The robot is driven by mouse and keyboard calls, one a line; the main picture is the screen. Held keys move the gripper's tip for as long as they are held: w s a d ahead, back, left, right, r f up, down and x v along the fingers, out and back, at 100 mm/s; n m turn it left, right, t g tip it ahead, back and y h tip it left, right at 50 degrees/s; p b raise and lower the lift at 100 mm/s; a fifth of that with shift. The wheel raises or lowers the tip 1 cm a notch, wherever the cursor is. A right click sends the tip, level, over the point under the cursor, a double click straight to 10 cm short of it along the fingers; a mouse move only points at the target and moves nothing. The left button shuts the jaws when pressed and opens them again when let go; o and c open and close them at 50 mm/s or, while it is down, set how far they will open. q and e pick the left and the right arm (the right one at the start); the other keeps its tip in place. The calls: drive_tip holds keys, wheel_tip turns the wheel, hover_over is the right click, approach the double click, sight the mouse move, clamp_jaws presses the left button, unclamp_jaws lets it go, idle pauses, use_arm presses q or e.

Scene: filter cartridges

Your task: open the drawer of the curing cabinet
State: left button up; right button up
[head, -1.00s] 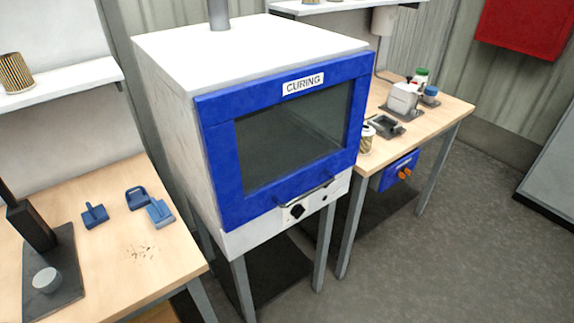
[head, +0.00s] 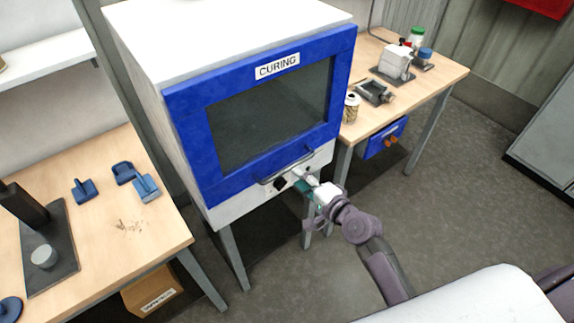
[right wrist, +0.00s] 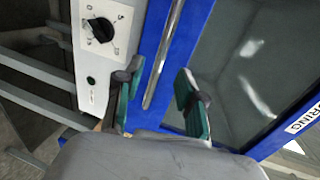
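The curing cabinet (head: 150,100) is a white box on grey legs. Its blue framed front (head: 185,130) has a dark window and a "CURING" label, and it looks shut. A metal bar handle (head: 285,168) runs along the front's lower edge. My right gripper (head: 303,180) is at this handle in the head view. In the right wrist view my right gripper (right wrist: 160,92) is open, its two green-padded fingers spread. The handle (right wrist: 165,50) lies in line with the gap between them, with space on both sides. My left gripper is not in view.
A white panel with a black knob (right wrist: 100,30) sits below the handle. A workbench with blue parts (head: 85,190) stands at the left. Another bench (head: 425,85) with a can and small devices stands at the right. Open floor (head: 460,190) lies in front.

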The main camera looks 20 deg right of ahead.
sight(289, 170)
drive_tip(key=x, duration=0.6)
drive_tip(key=shift+w, duration=0.15)
clamp_jaws()
